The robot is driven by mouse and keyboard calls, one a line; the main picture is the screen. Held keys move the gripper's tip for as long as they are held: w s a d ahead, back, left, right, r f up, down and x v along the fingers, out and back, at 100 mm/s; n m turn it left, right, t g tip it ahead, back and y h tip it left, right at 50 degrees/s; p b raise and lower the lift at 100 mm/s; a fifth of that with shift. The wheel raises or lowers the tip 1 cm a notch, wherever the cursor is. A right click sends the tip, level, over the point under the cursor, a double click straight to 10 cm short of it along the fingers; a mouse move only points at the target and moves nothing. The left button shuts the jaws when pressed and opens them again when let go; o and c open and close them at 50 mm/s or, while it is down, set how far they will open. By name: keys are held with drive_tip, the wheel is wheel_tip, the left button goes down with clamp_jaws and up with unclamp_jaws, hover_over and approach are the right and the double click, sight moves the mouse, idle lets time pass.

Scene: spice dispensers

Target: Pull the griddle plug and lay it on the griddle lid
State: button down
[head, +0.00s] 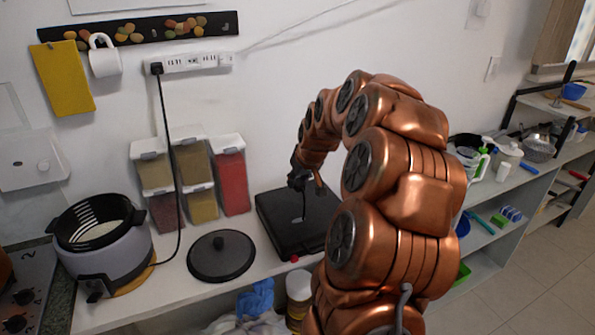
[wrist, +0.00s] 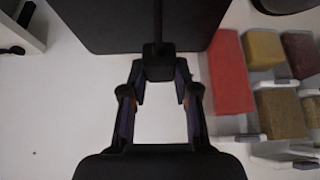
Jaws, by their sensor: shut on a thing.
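The black griddle (head: 275,212) lies flat on the white counter, its dark lid on top; the lid also shows at the top of the wrist view (wrist: 105,22). My gripper (head: 301,182) is over the lid, towards its back part. In the wrist view my gripper (wrist: 158,74) is shut on a small black plug (wrist: 158,66). The plug's dark cord (wrist: 157,20) runs away from it across the lid in that view. In the head view a short piece of cord hangs below the gripper. The plug itself is mostly hidden there, and I cannot tell whether it touches the lid.
A white power strip (head: 200,62) on the wall holds one black plug at its left end, with a cord to the rice cooker (head: 98,245). Spice dispensers (head: 230,175) stand left of the griddle. A round black lid (head: 221,262) lies in front of them.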

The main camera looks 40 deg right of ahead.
drive_tip(key=shift+s+d+f, duration=0.15)
drive_tip(key=shift+d+f, duration=0.2)
drive_tip(key=shift+f, duration=0.4)
drive_tip(key=shift+s+d+f, duration=0.15)
drive_tip(key=shift+d+f, duration=0.25)
drive_tip(key=shift+f, duration=0.35)
drive_tip(key=shift+s+d+f, duration=0.15)
drive_tip(key=shift+d+f, duration=0.2)
drive_tip(key=shift+f, duration=0.4)
drive_tip(key=c, duration=0.8)
unclamp_jaws()
drive_tip(key=shift+r, duration=0.1)
drive_tip(key=v, duration=1.2)
drive_tip(key=shift+w+a, duration=0.1)
